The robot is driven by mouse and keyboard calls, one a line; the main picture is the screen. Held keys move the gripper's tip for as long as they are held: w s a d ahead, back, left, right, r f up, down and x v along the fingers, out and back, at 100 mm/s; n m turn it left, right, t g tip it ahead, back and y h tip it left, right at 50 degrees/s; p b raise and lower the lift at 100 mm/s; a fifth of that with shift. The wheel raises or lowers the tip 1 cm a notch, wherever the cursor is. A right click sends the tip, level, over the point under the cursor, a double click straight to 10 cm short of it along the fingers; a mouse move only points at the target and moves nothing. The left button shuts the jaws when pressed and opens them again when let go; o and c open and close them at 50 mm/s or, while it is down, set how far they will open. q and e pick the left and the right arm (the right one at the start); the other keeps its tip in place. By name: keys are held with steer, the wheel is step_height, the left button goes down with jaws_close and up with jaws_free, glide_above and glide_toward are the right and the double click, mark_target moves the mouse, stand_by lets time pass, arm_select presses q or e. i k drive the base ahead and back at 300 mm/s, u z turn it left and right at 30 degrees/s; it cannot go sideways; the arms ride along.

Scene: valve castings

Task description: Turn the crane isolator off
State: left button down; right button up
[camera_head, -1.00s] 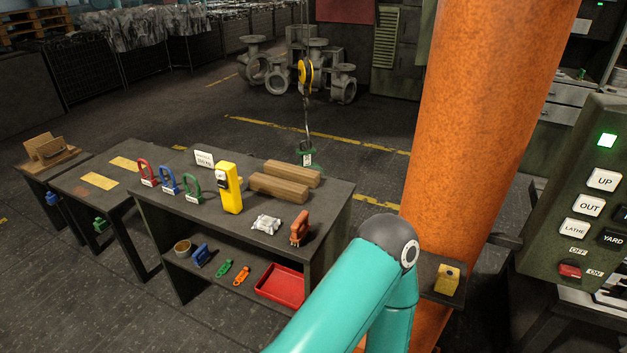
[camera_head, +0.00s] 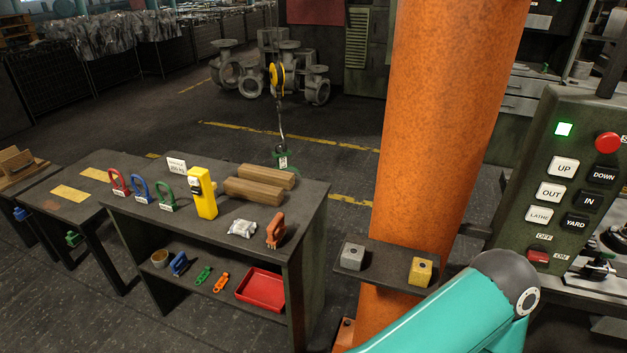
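The crane control panel (camera_head: 570,190) stands at the right, a dark green box with a lit green lamp (camera_head: 564,129) at its top left. The isolator is a small red switch (camera_head: 538,258) at the panel's lower left. An OFF label is above it and an ON label is to its right. I cannot tell which label the switch points to. One of my teal arms crosses the bottom right, its dark joint just below and left of the switch. Neither gripper is in view.
White and black push buttons (camera_head: 563,168) and a red mushroom button (camera_head: 607,142) share the panel. An orange column (camera_head: 440,120) stands left of it, with a small shelf (camera_head: 385,262) holding a grey and a yellow block. A bench (camera_head: 300,215) with shackles is further left.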

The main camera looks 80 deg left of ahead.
mark_target(537, 253)
steer(key=z, duration=0.15)
steer(key=i, duration=0.95)
steer(key=u, duration=2.35)
steer(key=k, duration=0.55)
steer(key=u, duration=0.5)
steer(key=i, duration=0.8)
steer(key=u, duration=0.05)
